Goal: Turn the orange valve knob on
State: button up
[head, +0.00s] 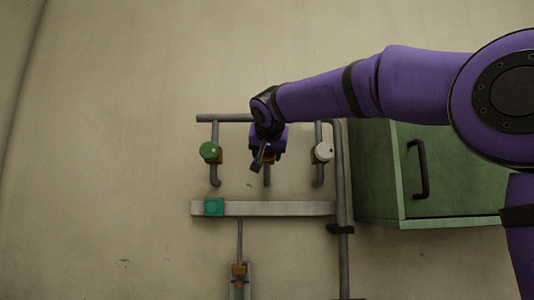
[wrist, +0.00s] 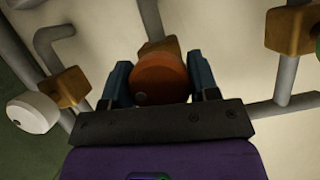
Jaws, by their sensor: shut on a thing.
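The orange valve knob (wrist: 160,78) is a round disc with a small pale dot, seen in the wrist view in front of a brass valve body. In the head view only a small orange bit (head: 268,157) of it shows behind my gripper (head: 264,160). In the wrist view my gripper (wrist: 160,85) has one blue-grey finger on each side of the knob and is shut on it. How far the knob is turned is hard to tell.
A green knob (head: 209,151) is on the left pipe and a white knob (head: 323,151) on the right pipe. A green cabinet (head: 378,175) stands at the right.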

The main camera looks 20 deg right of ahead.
jog(key=n+h, duration=0.2)
jog(key=n, duration=0.1)
jog(key=shift+g, duration=0.4)
jog(key=n+h, duration=0.2)
jog(key=n, duration=0.1)
jog(key=n+h, duration=0.2)
jog(key=n, duration=0.1)
jog(key=shift+n+t+h, duration=0.4)
jog(key=shift+n+h, duration=0.3)
jog(key=shift+n, duration=1.1)
jog(key=o, duration=0.9)
jog(key=shift+s, duration=0.1)
